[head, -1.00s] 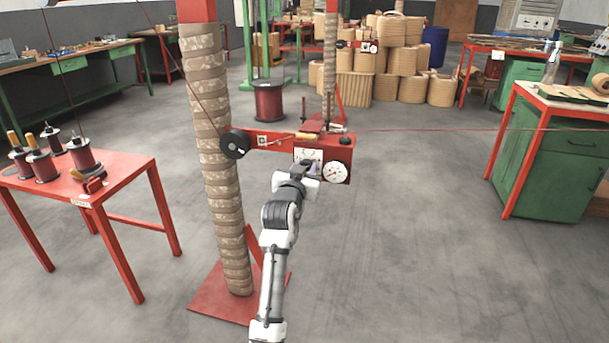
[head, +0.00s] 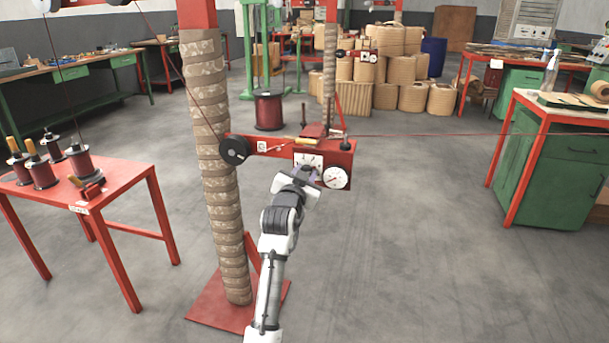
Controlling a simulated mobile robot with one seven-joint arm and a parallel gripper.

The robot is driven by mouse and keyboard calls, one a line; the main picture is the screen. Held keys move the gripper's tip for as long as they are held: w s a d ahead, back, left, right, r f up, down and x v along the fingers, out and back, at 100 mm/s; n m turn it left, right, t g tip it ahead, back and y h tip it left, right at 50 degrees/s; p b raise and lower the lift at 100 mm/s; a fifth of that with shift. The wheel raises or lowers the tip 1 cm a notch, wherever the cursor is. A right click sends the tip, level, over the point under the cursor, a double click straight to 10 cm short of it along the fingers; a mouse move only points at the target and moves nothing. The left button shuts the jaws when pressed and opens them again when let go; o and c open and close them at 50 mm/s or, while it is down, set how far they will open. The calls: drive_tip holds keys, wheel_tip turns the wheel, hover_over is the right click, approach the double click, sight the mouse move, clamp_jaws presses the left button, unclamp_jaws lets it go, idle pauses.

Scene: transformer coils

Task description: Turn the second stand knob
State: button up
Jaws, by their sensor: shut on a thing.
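The stand is a tall post wrapped in brown tape (head: 213,165) on a red base plate. A red arm (head: 270,146) reaches right from it to a red box (head: 342,160). The box front carries a white dial plate (head: 304,160) and a round white gauge (head: 336,177). My gripper (head: 303,176) is at the box front, just below the dial plate and left of the gauge. It is shut on a small purplish knob, mostly hidden by the gripper. My gripper is tilted in the picture.
A black pulley (head: 235,149) sits by the post, and a thin red wire runs right from the box. A red table with spools (head: 130,185) stands left, a green cabinet (head: 550,155) right.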

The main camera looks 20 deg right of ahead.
drive_tip(key=o, duration=0.9)
drive_tip(key=shift+o, duration=0.2)
drive_tip(key=v, duration=1.3)
drive_tip(key=shift+s+a+b, duration=0.25)
drive_tip(key=shift+s+b, duration=0.05)
drive_tip(key=shift+s, duration=0.05)
